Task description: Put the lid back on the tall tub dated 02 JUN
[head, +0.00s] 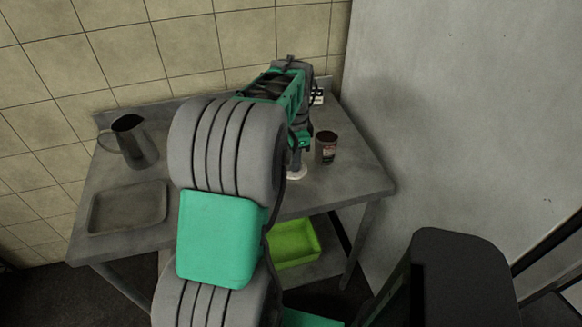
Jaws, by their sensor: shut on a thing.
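My gripper (298,157) points down over the right part of the metal table, mostly hidden by my arm. It is shut on a pale round lid (295,174), of which only the edge shows, low over the tabletop. I cannot tell if the lid touches the table. A dark brown tub (326,147) with a small label stands upright just right of the gripper, apart from it, and its top looks open. The label is too small to read. Another thing with a white and black label (317,97) shows partly behind my arm at the back.
The metal table (352,183) has a grey jug (135,143) and a shallow tray (128,207) on its left. A green bin (293,244) sits on the lower shelf. A tiled wall is behind, a pale panel (460,110) at right. The table's right front is clear.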

